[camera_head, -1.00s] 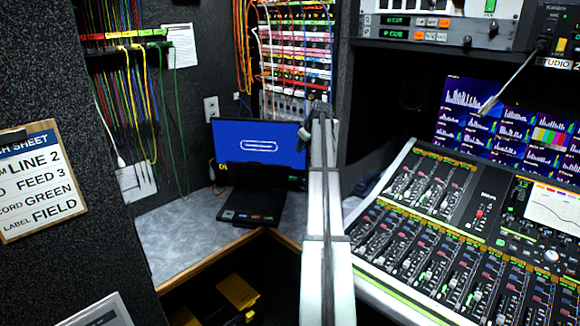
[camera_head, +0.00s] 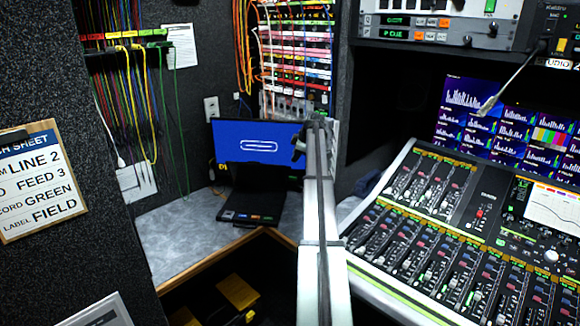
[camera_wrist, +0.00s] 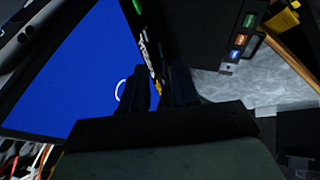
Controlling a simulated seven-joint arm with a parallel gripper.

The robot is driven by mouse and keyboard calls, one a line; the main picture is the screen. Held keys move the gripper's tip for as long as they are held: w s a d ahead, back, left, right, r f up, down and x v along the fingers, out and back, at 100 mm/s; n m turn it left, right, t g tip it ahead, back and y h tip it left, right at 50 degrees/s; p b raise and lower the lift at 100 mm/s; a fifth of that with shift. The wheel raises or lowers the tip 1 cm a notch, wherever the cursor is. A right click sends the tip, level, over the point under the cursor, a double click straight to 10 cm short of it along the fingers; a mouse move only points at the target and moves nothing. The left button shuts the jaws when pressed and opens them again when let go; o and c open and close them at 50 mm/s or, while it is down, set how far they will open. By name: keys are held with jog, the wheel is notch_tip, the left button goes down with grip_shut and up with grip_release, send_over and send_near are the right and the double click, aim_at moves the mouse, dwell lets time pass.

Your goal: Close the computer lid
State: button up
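The computer is a dark laptop on the grey counter in the head view. Its lid (camera_head: 258,143) stands up, open, with a blue screen and a white outline mark. Its base (camera_head: 250,206) lies flat, with small coloured labels on the front edge. My gripper (camera_head: 298,150) is near the lid's right edge; contact cannot be told. In the wrist view the blue screen (camera_wrist: 70,70) fills the left and the dark base (camera_wrist: 210,35) is at upper right. My gripper's dark fingers (camera_wrist: 158,88) sit close together between them, holding nothing visible; their exact opening is unclear.
The grey counter (camera_head: 185,235) is clear to the laptop's left. A mixing console (camera_head: 440,235) stands at right, close to my arm. A cable patch panel (camera_head: 295,60) is behind the laptop. A clipboard (camera_head: 42,180) hangs at left. Yellow items (camera_head: 238,292) lie below the counter.

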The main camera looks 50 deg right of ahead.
jog(key=x, duration=0.8)
grip_shut()
dwell(1.4)
